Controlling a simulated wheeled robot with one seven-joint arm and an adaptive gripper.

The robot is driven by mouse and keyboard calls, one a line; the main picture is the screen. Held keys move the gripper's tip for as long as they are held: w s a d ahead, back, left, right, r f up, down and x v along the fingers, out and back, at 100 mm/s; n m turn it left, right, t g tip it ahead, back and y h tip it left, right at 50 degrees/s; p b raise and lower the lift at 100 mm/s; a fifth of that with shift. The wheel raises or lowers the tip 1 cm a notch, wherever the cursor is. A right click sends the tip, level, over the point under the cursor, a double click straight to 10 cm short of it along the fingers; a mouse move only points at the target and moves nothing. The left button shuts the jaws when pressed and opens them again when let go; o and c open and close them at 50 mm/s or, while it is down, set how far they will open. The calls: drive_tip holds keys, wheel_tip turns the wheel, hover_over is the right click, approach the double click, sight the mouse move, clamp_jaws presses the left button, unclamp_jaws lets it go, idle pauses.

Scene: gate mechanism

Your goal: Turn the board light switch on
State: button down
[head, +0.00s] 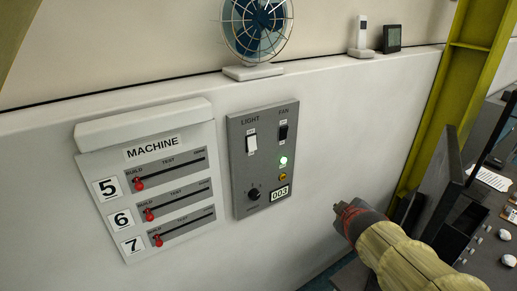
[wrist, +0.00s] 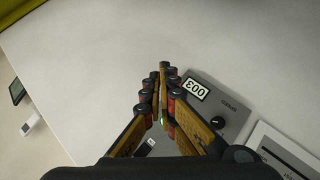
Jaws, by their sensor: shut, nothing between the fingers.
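A grey wall board (head: 264,160) carries a white rocker switch (head: 251,144) under the label LIGHT, at its upper left. A dark switch (head: 283,131) under the label FAN is at its upper right. My gripper (head: 341,207) is to the right of and below the board, apart from the switches. In the wrist view my gripper (wrist: 163,72) has its fingers together and empty, and part of the board (wrist: 224,121) shows behind them with its 003 display (wrist: 196,89). The fingers cover much of the board there, and I cannot identify the light switch in that view.
A MACHINE panel (head: 154,180) with several red-knobbed sliders is left of the board. A desk fan (head: 256,32) stands on the ledge above. A yellow-green post (head: 447,90) and a dark cabinet (head: 450,195) are at the right. The wall between the board and my gripper is clear.

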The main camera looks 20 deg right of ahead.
sight(252, 143)
drive_tip(key=w+a+r+n+t+y, duration=0.3)
drive_tip(key=w+a+r+n+y, duration=0.1)
drive_tip(key=a+n, duration=0.3)
drive_tip(key=w+a+r+n+t+y, duration=0.2)
drive_tip(key=w+a+r+n+y, duration=0.2)
drive_tip(key=a+n, duration=0.4)
wheel_tip(252, 143, up, 2)
drive_tip(key=shift+w+r+n+t+y, duration=0.3)
drive_tip(key=shift+t+y, duration=0.1)
drive_tip(key=shift+y, duration=0.4)
drive_tip(key=shift+a+f, duration=0.1)
drive_tip(key=shift+a, duration=0.05)
drive_tip(key=x, duration=1.4)
